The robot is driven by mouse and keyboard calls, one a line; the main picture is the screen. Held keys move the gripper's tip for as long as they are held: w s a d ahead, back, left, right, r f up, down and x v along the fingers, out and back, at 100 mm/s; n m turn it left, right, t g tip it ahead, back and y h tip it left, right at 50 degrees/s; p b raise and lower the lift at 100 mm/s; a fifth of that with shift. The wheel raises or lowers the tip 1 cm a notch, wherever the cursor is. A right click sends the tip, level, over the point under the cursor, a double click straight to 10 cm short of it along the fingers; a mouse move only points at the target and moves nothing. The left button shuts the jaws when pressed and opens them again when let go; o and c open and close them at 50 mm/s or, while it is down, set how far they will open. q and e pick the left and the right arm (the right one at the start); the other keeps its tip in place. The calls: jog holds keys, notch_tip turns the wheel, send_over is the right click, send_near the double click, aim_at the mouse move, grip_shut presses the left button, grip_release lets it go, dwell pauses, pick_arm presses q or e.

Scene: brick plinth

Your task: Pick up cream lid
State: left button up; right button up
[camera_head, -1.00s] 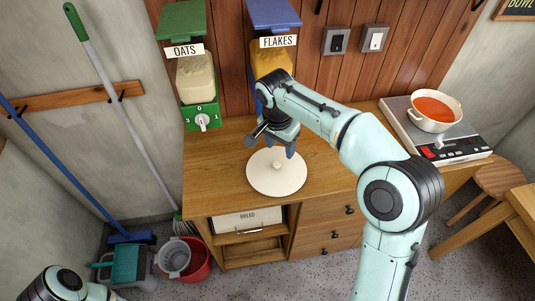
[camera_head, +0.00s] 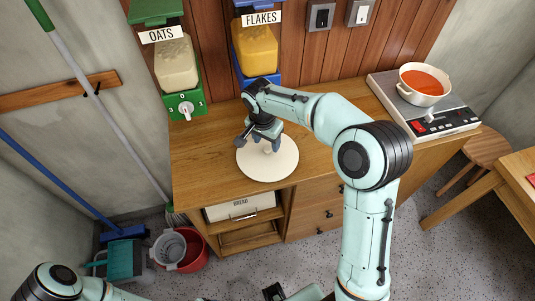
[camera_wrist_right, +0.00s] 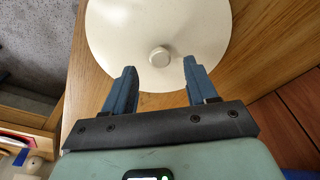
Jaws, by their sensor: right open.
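The cream lid (camera_head: 272,173) is a flat round disc with a small knob in its middle. It lies on the wooden cabinet top below the cereal dispensers. My right gripper (camera_head: 259,143) is over the back part of the lid, close to the knob. In the right wrist view the lid (camera_wrist_right: 120,30) fills the top. Its knob (camera_wrist_right: 159,56) lies just beyond the gap between the open, empty fingers of my right gripper (camera_wrist_right: 158,69). The knob is not held. My left arm shows at the lower left, but its gripper cannot be made out.
The oats dispenser (camera_head: 176,64) and the flakes dispenser (camera_head: 255,48) hang on the wall behind the lid. A pot of red soup (camera_head: 425,85) stands on the hot plate (camera_head: 450,122) at the right. The cabinet top (camera_head: 205,160) left of the lid is clear.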

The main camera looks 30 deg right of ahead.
aim_at(267, 148)
notch_tip(267, 148, down, 3)
jog(key=shift+w+d+f, duration=0.1)
jog(key=shift+d, duration=0.05)
grip_shut()
jog(key=shift+r, duration=0.25)
